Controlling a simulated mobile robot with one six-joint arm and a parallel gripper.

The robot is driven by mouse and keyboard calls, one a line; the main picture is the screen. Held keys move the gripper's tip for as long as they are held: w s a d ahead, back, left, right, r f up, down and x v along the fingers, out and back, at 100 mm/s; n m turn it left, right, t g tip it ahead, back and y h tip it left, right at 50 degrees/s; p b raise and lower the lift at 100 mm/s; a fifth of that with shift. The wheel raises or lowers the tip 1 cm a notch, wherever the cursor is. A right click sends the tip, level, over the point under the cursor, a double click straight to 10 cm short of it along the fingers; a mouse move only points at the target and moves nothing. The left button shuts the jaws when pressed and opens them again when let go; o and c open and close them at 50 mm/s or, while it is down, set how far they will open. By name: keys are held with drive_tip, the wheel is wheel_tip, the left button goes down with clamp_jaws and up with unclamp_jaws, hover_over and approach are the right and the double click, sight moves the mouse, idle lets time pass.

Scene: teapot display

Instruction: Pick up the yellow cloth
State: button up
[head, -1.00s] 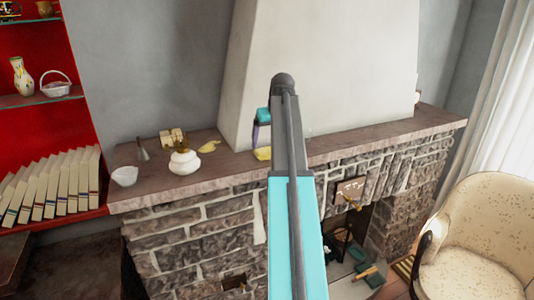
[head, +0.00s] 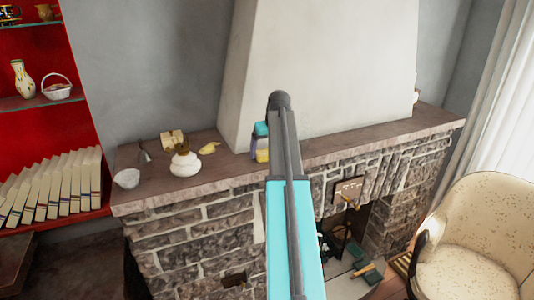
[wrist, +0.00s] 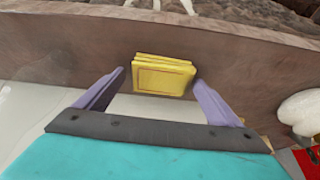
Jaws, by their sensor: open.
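The yellow cloth (wrist: 163,76) is a folded, squarish bundle lying on the brown mantel shelf (wrist: 62,62). In the wrist view it sits ahead of and between the tips of my gripper's two purple fingers (wrist: 160,77), with a gap on each side. My gripper is open and empty. In the head view the cloth (head: 262,157) shows just left of my arm, below my gripper (head: 257,147), which hides part of it. I cannot tell the exact height of the fingertips above the shelf.
Left on the mantel are a white pot (head: 184,163), a white bowl (head: 127,178), a small yellow object (head: 209,148) and a wooden item (head: 172,138). The chimney breast (head: 330,70) rises close behind. The mantel to the right (head: 370,132) is mostly clear.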

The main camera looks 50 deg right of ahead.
sight(266, 150)
drive_tip(key=shift+f, duration=0.1)
idle(0.5)
drive_tip(key=c, duration=1.1)
drive_tip(key=shift+c, duration=0.2)
drive_tip(key=shift+r+b, duration=1.25)
drive_tip(key=shift+r, duration=0.45)
drive_tip(key=s+a+r+b, duration=0.1)
drive_tip(key=s+a+b, duration=0.4)
drive_tip(key=s, duration=0.9)
drive_tip(key=shift+a+r+b, duration=0.35)
drive_tip(key=shift+a+b, duration=0.05)
drive_tip(key=shift+a, duration=1.1)
drive_tip(key=shift+w, duration=0.1)
